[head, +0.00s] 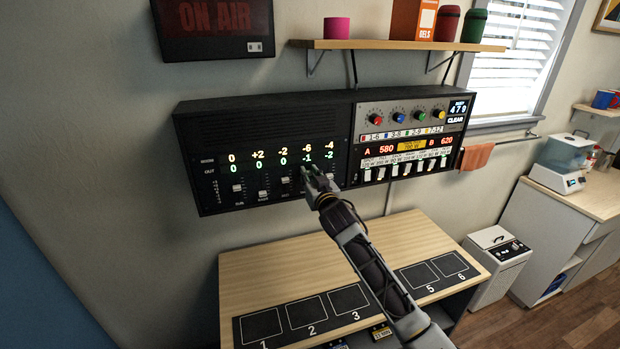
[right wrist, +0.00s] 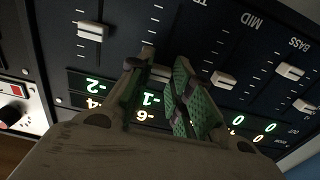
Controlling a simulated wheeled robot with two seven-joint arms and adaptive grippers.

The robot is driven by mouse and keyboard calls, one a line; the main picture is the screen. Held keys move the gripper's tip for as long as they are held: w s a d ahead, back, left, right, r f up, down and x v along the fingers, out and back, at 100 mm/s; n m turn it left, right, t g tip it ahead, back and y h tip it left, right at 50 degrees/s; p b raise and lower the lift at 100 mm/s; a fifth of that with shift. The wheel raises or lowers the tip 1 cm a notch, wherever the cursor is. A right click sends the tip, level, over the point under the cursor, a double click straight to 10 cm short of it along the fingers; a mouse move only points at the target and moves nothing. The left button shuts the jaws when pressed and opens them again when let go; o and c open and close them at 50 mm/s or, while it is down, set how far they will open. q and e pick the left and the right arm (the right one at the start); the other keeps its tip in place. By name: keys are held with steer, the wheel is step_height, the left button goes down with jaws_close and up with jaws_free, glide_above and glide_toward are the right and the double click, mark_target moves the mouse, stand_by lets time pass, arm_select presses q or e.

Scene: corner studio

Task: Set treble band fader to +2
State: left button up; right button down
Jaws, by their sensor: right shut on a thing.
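The fader panel (head: 262,152) is the left half of a black wall unit. My right gripper (head: 318,182) is at the fourth column, under -6 and -1, and covers that fader in the head view. In the right wrist view, which is upside down, my right gripper (right wrist: 158,80) is shut on the treble fader cap (right wrist: 160,72), partly hidden between the fingers. The mid fader (right wrist: 222,80) is close beside it. My left gripper is not in view.
Neighbouring faders, including the last-column fader (right wrist: 92,31), flank the gripper closely. A panel of knobs and switches (head: 415,140) adjoins on the right. A wooden desk (head: 290,275) with numbered squares stands below, and a shelf (head: 400,45) hangs above.

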steer(key=c, duration=1.3)
jaws_free()
steer(key=shift+s+f, duration=0.1)
steer(key=shift+s, duration=0.1)
steer(key=shift+v, duration=5.85)
